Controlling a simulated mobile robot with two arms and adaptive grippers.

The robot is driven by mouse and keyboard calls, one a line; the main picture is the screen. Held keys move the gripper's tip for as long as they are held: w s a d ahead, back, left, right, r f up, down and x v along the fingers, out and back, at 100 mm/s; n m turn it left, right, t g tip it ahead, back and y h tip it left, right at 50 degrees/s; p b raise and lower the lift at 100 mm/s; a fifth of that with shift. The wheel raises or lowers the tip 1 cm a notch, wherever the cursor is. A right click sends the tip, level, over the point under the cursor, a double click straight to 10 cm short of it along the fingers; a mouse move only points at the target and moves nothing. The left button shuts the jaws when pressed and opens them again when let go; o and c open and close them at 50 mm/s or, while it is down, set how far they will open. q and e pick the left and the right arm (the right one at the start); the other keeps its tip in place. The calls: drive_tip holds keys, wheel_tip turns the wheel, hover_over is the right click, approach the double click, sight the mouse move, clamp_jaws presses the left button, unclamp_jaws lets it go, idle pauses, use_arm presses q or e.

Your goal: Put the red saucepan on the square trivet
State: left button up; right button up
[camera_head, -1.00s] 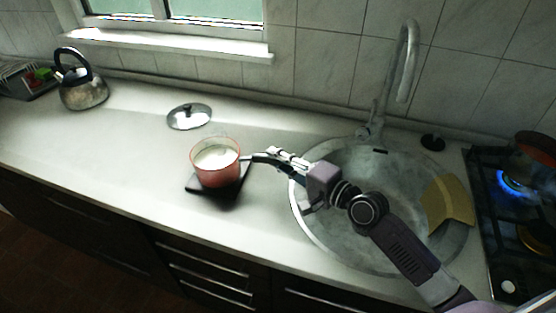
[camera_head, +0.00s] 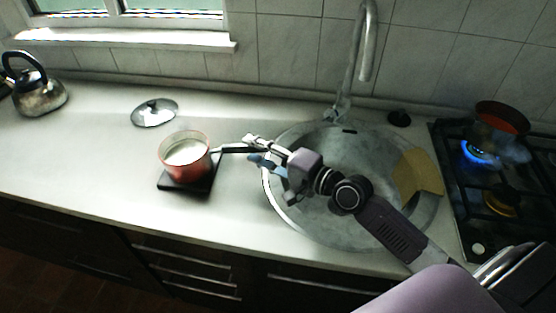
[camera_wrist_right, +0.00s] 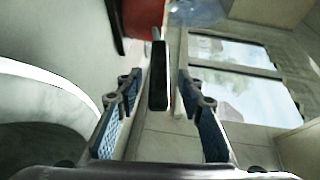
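The red saucepan (camera_head: 184,164), with pale contents, stands upright on the dark square trivet (camera_head: 172,184) on the counter. Its dark handle (camera_head: 232,150) points right, toward my right gripper (camera_head: 256,152). In the right wrist view the fingers of my right gripper (camera_wrist_right: 160,88) are spread apart, with the handle (camera_wrist_right: 158,80) between them and a gap on each side. Part of the red saucepan (camera_wrist_right: 146,16) shows at the top there. My left gripper is not in view.
A glass lid (camera_head: 154,112) lies behind the saucepan. A kettle (camera_head: 38,95) stands at far left. The sink (camera_head: 285,215) is under my right arm, with a yellow cloth (camera_head: 418,174) at its right. A pot (camera_head: 503,116) sits on the stove near a lit burner (camera_head: 478,153).

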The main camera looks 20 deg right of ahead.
drive_tip(key=b+v, duration=0.2)
drive_tip(key=v, duration=0.7)
drive_tip(key=shift+s, duration=0.2)
